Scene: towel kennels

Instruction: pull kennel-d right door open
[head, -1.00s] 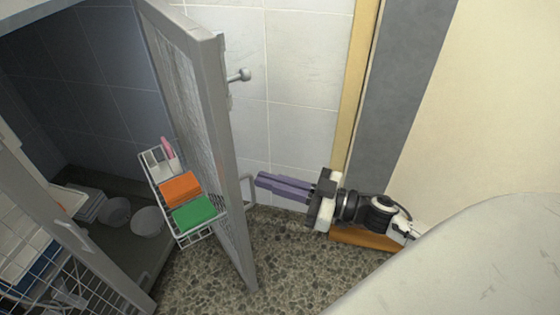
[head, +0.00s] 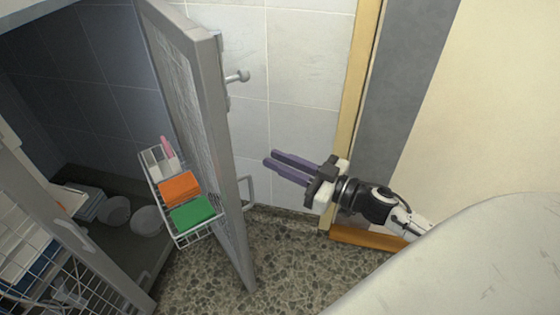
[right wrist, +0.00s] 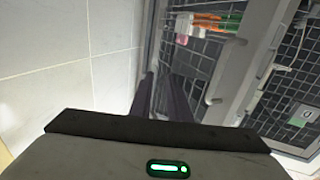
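The right door (head: 216,125) is a grey-framed mesh door and stands swung well open, jutting toward me. My left gripper is not in view.
The other mesh door (head: 80,245), with its own handle, stands at the lower left. Bowls (head: 147,220) lie on the dark kennel floor. A tiled wall (head: 300,90) is behind my right gripper. A pale rounded surface (head: 470,270) fills the lower right. Speckled floor lies between.

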